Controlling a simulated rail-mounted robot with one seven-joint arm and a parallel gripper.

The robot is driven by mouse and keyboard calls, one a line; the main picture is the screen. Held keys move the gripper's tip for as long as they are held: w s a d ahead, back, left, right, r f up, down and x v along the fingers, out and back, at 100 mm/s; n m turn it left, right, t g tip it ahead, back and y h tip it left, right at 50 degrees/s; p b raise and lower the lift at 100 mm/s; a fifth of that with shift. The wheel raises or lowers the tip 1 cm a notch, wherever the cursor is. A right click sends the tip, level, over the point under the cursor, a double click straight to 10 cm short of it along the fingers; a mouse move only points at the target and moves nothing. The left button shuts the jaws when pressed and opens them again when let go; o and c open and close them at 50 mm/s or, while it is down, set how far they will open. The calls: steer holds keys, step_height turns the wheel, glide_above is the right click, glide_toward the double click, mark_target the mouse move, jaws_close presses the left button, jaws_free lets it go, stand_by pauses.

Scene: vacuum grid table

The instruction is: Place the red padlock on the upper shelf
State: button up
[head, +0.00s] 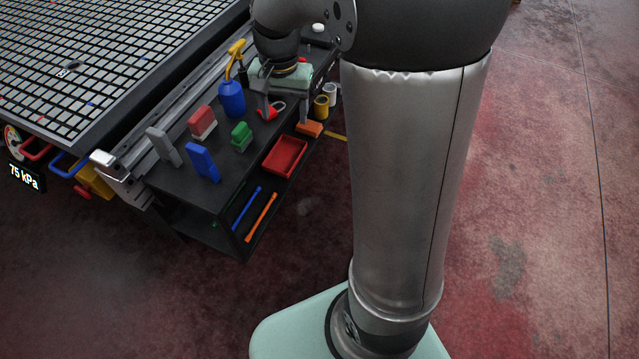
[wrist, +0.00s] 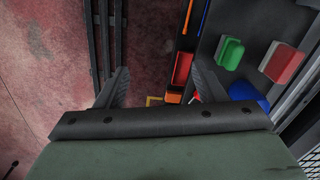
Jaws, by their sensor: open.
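The red padlock (head: 277,108) lies on the black top surface of the cart (head: 196,184), partly hidden by my gripper. My gripper (head: 285,108) is open and points down above the cart near the padlock. In the wrist view the two fingers (wrist: 158,85) stand apart with nothing held between them. A small red patch beside the right finger (wrist: 197,98) looks like the padlock, mostly hidden. The cart has a lower shelf under its top surface; I cannot tell which level is named the upper shelf.
A red tray (head: 285,156), an orange block (head: 309,128) and a yellow cup (head: 321,107) are along the right side. The grid table (head: 105,145) borders the left.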

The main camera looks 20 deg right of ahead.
steer(key=s+f+n, duration=0.2)
steer(key=s+n, duration=0.4)
steer(key=s, duration=1.4)
steer(key=shift+s+a+f+n, duration=0.15)
steer(key=shift+a+f+n, duration=0.15)
steer(key=shift+a+n, duration=0.1)
